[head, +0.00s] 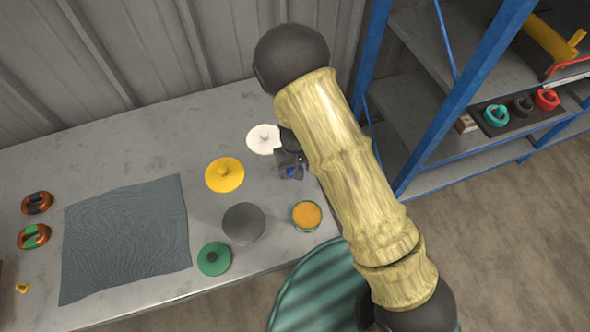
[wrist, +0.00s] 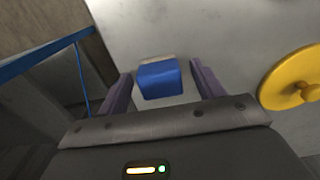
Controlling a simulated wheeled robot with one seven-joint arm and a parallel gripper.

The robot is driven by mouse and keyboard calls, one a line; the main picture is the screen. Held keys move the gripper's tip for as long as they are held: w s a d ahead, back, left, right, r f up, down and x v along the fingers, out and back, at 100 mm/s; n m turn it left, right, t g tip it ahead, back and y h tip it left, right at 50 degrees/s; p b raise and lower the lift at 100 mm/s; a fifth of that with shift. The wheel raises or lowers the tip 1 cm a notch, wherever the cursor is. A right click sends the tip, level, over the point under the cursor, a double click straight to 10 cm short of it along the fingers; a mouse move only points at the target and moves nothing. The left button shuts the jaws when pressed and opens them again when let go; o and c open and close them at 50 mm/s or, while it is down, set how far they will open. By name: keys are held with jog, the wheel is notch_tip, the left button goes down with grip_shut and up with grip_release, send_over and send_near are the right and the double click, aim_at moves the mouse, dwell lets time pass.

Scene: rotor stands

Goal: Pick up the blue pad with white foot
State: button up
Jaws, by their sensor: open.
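The blue pad with white foot (wrist: 159,80) sits on the grey table in the wrist view, a blue block with a whitish part along its far side. My gripper (wrist: 162,82) is open, with one dark purple finger to each side of the pad and gaps showing between them. I cannot tell how far above the table the fingertips are. In the head view a bit of blue of the pad (head: 292,172) shows under my gripper (head: 290,168); the rest is hidden by the gripper and arm.
Yellow (head: 225,174), white (head: 264,139), dark grey (head: 244,223) and green (head: 214,258) discs stand close by on the table (head: 130,150). An orange-topped round piece (head: 306,215) is near the right edge. A blue-framed shelf (head: 432,130) stands to the right. A grey cloth (head: 125,240) lies left.

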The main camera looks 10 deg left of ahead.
jog(key=c, duration=1.1)
jog(key=shift+o, duration=0.2)
notch_tip(320, 180, up, 10)
jog(key=shift+r, duration=0.1)
jog(key=shift+w, duration=0.1)
